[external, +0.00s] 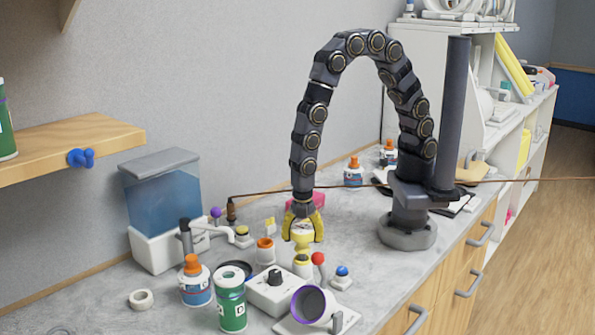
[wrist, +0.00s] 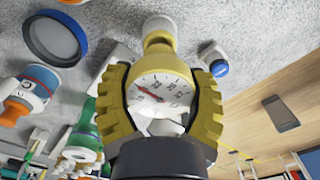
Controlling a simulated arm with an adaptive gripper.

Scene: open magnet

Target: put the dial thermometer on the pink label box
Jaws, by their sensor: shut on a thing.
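My gripper (external: 303,235) has yellow ribbed fingers and points down over the middle of the counter. In the wrist view its fingers (wrist: 160,115) are closed around the dial thermometer (wrist: 155,92), which has a white round face with a needle and a yellow body. In the external view the thermometer (external: 302,241) shows as a yellow and white piece between the fingers. I cannot tell whether it touches the counter. A pink patch (external: 318,199) shows just behind the gripper and may be the pink label box; the gripper hides most of it.
Close in front stand an orange-rimmed jar (external: 265,250), a white knob box (external: 276,290), a red-knobbed lever (external: 319,265) and a blue button (external: 342,276). A green can (external: 231,310) and a water tank (external: 163,210) are left. A thin brown rod (external: 350,187) crosses behind.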

